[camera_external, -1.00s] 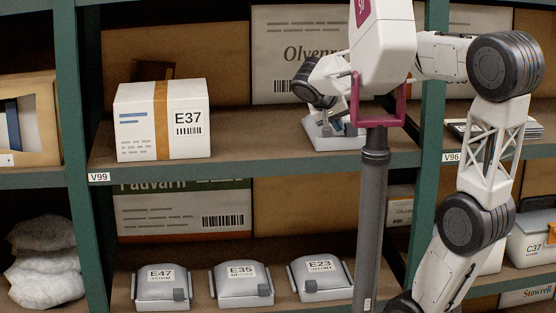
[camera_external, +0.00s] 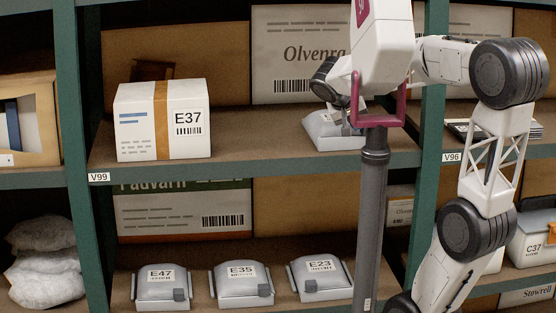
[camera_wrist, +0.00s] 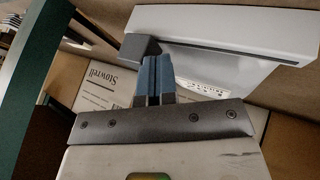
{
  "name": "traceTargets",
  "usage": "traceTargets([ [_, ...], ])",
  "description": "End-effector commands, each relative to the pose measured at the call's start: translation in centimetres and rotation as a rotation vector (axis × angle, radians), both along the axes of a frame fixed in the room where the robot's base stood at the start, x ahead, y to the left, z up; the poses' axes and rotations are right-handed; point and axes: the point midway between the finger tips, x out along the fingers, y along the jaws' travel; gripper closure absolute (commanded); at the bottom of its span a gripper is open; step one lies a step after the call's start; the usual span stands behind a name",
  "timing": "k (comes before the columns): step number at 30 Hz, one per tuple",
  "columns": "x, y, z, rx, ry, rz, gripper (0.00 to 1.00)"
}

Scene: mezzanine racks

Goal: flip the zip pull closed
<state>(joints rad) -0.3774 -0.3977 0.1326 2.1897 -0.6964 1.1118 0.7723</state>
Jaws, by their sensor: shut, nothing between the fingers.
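A grey case (camera_external: 322,132) stands on the upper shelf, partly hidden behind my arm in the external view. In the wrist view the case (camera_wrist: 225,38) fills the upper right, with a dark strip along it and a printed label on its near face. A dark grey block, which looks like the zip pull (camera_wrist: 139,46), sits at its left corner. My gripper (camera_wrist: 153,60) is shut and empty, its blue-grey fingertips right beside the pull. I cannot tell whether they touch it. The external view mostly hides my fingers.
A white box marked E37 (camera_external: 162,120) stands left on the same shelf, with bare shelf between it and the case. Cardboard boxes (camera_external: 300,65) close off the back. A green upright (camera_external: 434,80) stands to the right. Similar cases (camera_external: 240,287) sit on the shelf below.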

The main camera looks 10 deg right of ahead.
Motion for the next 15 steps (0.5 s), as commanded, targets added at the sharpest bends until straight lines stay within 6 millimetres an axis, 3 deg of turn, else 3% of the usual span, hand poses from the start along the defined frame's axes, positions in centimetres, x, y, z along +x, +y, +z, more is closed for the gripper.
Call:
traceTargets([
  [15, 0.01, 0.42, -0.03, 0.001, 0.000, 0.001, 1.00],
])
